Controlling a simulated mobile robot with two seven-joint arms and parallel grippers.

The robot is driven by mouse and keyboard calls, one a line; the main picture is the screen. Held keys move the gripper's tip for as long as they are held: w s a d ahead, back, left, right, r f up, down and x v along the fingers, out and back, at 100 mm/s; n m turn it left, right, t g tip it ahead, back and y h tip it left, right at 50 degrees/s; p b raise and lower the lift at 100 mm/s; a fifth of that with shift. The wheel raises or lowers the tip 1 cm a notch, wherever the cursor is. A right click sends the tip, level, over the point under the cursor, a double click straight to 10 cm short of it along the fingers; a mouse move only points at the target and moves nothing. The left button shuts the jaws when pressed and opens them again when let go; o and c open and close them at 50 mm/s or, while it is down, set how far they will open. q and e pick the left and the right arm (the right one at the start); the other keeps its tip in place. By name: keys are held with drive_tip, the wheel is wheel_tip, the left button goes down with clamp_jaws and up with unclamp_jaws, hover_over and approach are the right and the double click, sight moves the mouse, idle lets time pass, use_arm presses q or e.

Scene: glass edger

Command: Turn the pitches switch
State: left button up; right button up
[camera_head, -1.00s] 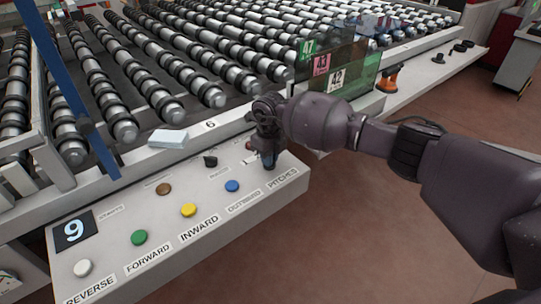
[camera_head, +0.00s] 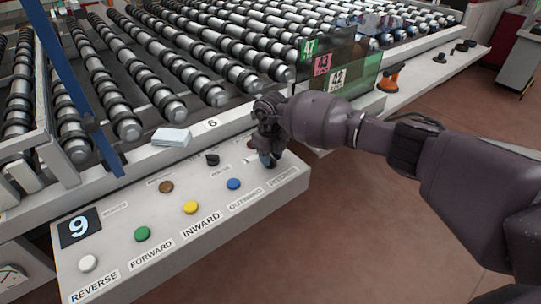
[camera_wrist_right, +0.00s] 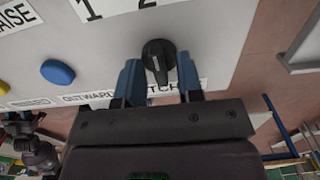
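The pitches switch is a black rotary knob (camera_wrist_right: 158,60) below the numerals 1 and 2, beside the partly covered PITCHES label. My right gripper (camera_wrist_right: 159,72) is open, with one blue finger on each side of the knob. A gap shows between the knob and each finger. In the head view my right gripper (camera_head: 268,158) is over the right end of the white control panel (camera_head: 130,268) and hides the knob there.
Blue (camera_head: 233,184), yellow (camera_head: 191,207), green (camera_head: 143,234) and white (camera_head: 88,263) buttons line the panel. Another black knob (camera_head: 212,159) and a brown button (camera_head: 166,187) sit behind them. Rollers (camera_head: 160,100) and glass panes (camera_head: 345,80) stand beyond the panel.

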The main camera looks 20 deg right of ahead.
drive_tip(key=shift+r, duration=0.15)
wheel_tip(320, 180, up, 10)
drive_tip(key=shift+r+p, duration=0.25)
drive_tip(key=shift+p, duration=0.5)
idle(0.3)
